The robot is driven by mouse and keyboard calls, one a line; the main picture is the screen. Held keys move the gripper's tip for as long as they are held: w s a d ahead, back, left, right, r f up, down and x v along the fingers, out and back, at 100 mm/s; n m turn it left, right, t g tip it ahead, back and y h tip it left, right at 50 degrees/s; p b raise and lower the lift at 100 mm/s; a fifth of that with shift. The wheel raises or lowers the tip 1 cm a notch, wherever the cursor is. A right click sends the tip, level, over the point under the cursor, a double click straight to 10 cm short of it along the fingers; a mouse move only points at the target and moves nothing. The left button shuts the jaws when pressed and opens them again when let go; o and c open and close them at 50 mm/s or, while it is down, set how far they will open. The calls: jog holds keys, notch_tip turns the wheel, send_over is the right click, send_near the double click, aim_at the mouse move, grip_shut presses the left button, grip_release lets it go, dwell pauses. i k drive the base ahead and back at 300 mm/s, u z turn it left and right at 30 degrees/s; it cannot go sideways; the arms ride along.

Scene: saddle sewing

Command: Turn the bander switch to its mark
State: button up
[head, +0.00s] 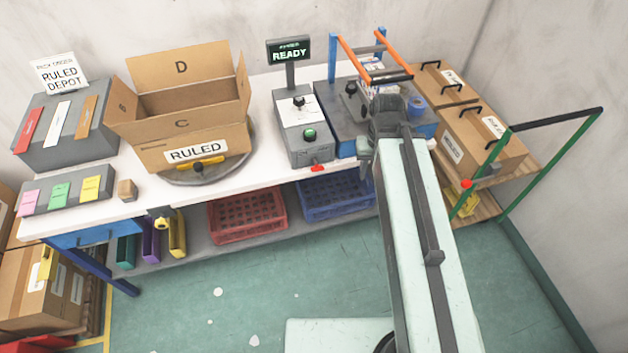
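The bander appears to be the blue-grey machine (330,118) at the back right of the bench, with a blue and orange frame (357,57) over it. A small black knob (350,88) stands on its top left part. Another black knob (298,101) sits on the grey control box (303,152) beside it, above a green button (310,134). I cannot tell which knob is the bander switch, and no mark is readable. My gripper (387,104) is over the bander's front, right of its knob. Its fingers are too small and dark to read.
A READY display (289,51) stands behind the control box. An open carton (190,130) sits on a turntable (212,172) to the left. A green-railed cart (546,175) with closed cartons stands at the right.

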aim_at(317, 167)
jog(key=u, duration=0.05)
jog(key=k, duration=1.4)
jog(key=u, duration=1.3)
jog(key=i, duration=1.05)
jog(key=z, duration=0.1)
